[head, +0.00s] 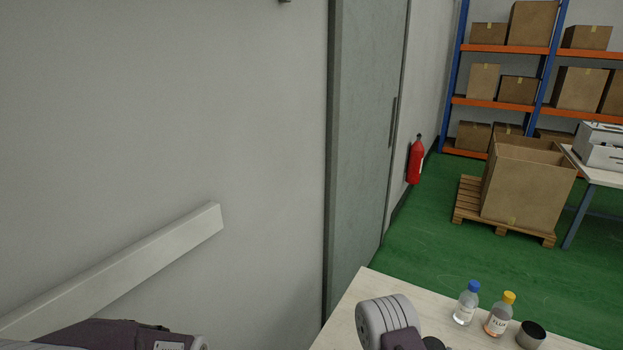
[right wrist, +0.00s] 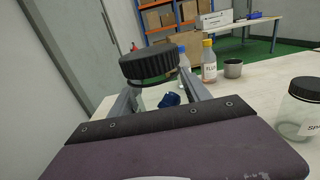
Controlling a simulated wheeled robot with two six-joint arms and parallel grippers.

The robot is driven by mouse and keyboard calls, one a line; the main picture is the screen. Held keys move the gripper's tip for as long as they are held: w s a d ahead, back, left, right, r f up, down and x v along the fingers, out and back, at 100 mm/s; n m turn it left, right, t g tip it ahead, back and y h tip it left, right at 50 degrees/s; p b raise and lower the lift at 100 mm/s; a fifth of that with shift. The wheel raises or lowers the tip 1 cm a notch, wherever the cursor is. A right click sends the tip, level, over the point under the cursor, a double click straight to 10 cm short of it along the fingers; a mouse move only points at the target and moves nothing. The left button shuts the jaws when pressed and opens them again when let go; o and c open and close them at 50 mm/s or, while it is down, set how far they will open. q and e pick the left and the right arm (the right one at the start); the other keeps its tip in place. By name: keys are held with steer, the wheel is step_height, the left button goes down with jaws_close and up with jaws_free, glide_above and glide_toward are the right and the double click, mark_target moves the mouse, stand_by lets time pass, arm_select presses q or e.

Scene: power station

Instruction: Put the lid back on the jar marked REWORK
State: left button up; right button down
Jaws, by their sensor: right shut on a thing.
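A black ribbed lid (right wrist: 149,64) is held between the fingertips of my right gripper (right wrist: 155,78) in the right wrist view. The gripper is shut on it and holds it above the table. Part of a clear container shows behind the fingers below the lid, too hidden to identify. A jar with a black lid (right wrist: 304,100) stands at the right edge, its label cut off after "SP". No REWORK marking is readable in either view. My left gripper is out of view.
On the pale table (head: 352,307) stand a blue-capped bottle (head: 466,303), a yellow-capped bottle (head: 499,314) and a dark metal cup (head: 531,335). A small blue object (right wrist: 170,99) lies beyond the fingers. A wall with a rail (head: 120,272) is at left.

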steer(key=w+a+n+y, duration=0.1)
steer(key=a+y, duration=0.1)
steer(key=a, duration=1)
steer(key=s+d+f+m+g+h, duration=0.1)
steer(key=s+f+m+g+h, duration=0.3)
steer(key=s+h, duration=0.1)
steer(key=shift+d+f+m+h, duration=0.2)
steer(key=shift+d+m+h, duration=0.15)
steer(key=shift+h, duration=0.25)
steer(key=shift+a, duration=0.1)
steer(key=w+a+r+n+t+y, duration=0.1)
steer(key=a+n+t+y, duration=0.2)
steer(key=a, duration=1.1)
steer(key=shift+w+a+r+t+y, duration=0.25)
steer(key=shift+w+r+t+y, duration=0.15)
steer(key=shift+t+y, duration=0.15)
steer(key=shift+n, duration=0.25)
